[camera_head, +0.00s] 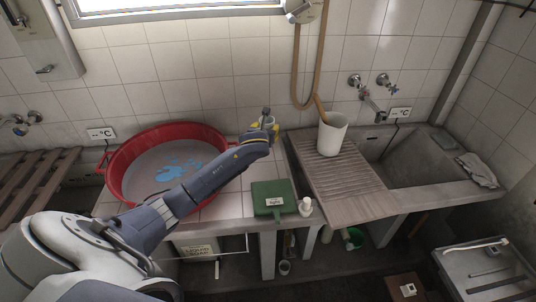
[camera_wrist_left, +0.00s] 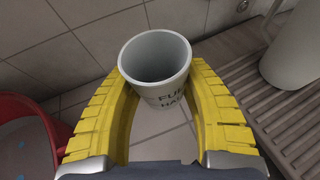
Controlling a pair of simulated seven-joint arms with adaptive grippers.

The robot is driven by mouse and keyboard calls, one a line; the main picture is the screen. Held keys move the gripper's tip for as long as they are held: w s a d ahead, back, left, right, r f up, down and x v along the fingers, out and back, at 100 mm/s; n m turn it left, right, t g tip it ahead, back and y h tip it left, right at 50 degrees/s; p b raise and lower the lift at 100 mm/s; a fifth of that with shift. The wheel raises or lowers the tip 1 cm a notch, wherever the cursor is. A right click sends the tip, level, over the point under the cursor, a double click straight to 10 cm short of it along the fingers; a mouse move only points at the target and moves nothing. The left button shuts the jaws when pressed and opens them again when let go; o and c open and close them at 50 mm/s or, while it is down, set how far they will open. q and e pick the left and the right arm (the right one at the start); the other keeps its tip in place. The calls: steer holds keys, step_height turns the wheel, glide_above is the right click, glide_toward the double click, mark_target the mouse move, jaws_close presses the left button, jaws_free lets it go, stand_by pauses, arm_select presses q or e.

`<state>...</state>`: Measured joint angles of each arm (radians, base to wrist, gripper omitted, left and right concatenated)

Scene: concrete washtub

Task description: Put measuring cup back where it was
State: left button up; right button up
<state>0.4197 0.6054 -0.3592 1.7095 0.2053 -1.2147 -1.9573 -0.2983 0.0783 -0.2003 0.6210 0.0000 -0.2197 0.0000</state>
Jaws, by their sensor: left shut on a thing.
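My left gripper (camera_head: 265,126) reaches over the tiled counter between the red basin and the ribbed drainboard. In the left wrist view its yellow fingers (camera_wrist_left: 158,112) are shut on a pale grey cup (camera_wrist_left: 160,72), which I take as the measuring cup. The cup is upright, its mouth is open and looks empty, and dark lettering shows on its front, partly cut off by a finger. In the head view the cup is mostly hidden by my wrist. I cannot tell whether its base touches the counter. My right gripper is not in view.
A red basin (camera_head: 215,133) with water stands left of the gripper. A hose (camera_head: 297,80) hangs behind.

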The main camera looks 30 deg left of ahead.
mark_target(267, 159)
arm_select(q)
step_height(267, 159, down, 12)
steer(key=shift+f, duration=0.25)
stand_by(0.4)
steer(key=o, duration=1.2)
steer(key=shift+f, duration=0.1)
steer(key=v, duration=1.2)
